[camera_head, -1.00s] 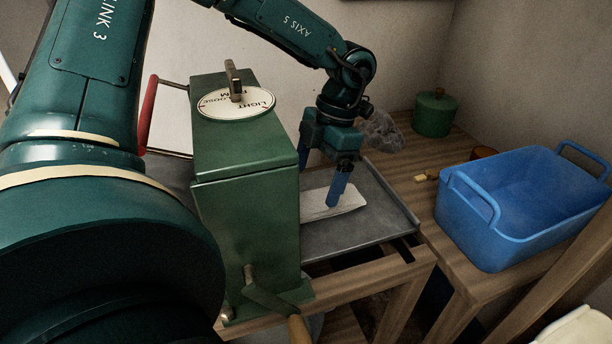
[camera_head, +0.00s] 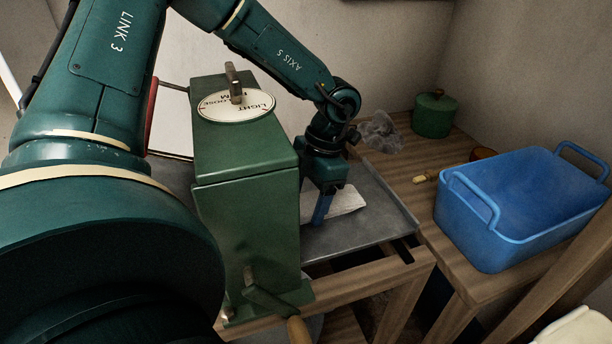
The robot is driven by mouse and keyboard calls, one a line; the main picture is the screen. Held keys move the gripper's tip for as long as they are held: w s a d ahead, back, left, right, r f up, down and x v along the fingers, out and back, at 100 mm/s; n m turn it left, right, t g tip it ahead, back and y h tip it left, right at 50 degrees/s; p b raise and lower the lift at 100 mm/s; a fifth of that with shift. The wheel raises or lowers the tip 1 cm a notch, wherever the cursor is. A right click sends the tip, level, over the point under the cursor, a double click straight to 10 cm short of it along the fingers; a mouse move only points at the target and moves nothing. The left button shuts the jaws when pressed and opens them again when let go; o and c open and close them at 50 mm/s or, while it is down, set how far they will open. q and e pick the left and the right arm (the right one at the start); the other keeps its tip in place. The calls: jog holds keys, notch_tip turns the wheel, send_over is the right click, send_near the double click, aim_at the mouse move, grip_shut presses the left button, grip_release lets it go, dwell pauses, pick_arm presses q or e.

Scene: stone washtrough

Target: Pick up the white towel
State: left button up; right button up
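The white towel (camera_head: 345,201) lies flat and folded on the grey metal tray behind the green box. My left gripper (camera_head: 318,210) points down at the towel's left part, its blue fingers low in front of it. One finger shows clearly. The other is mostly hidden behind the box edge, so I cannot tell how far apart they are or whether they touch the towel. The towel's left end is hidden by the gripper and box. My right gripper is not in view.
The green box (camera_head: 245,220) with a dial and crank handle stands close left of the gripper. The grey tray (camera_head: 385,225) has bare room at right. A blue tub (camera_head: 520,215), a green lidded pot (camera_head: 434,114) and a grey crumpled cloth (camera_head: 380,132) are on the wooden bench.

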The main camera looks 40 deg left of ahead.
pick_arm(q)
jog(key=c, duration=0.6)
jog(key=shift+r, duration=0.1)
jog(key=shift+c, duration=0.2)
